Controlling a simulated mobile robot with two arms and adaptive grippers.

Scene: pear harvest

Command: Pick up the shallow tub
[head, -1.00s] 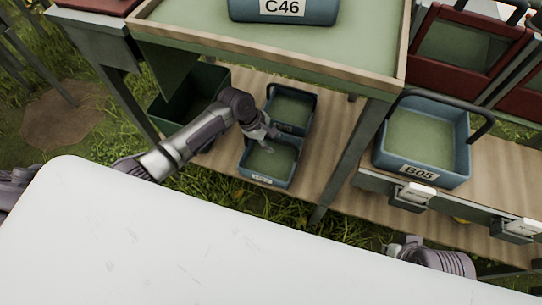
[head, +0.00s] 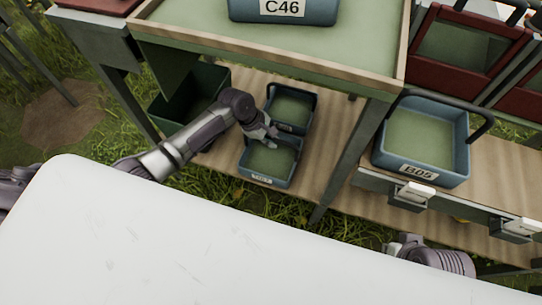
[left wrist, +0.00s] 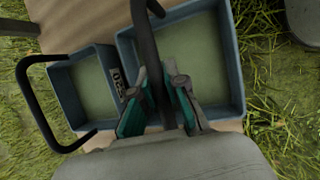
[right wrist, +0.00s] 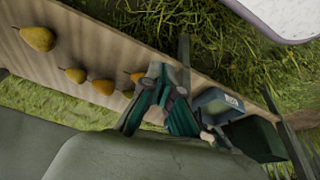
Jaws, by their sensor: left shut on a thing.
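The shallow tub (head: 268,178) is blue with a green inside, a pale label on its front and a dark handle. It sits on the low wooden shelf under the table. My left gripper (head: 272,134) is above it, shut on its handle; the left wrist view shows the dark handle between the teal finger pads (left wrist: 160,100), with the tub (left wrist: 240,75) below. My right gripper (right wrist: 170,80) looks open and empty in the right wrist view, over a board with pears. In the head view its fingertips are not clear.
A second blue tub (head: 312,106) stands close behind. A dark green bin (head: 220,80) is to the left. A table leg (head: 346,158) rises to the right, and the tabletop (head: 365,62) overhangs. Tub B05 (head: 462,160) is on the right bench. Pears (right wrist: 38,38) lie on a board.

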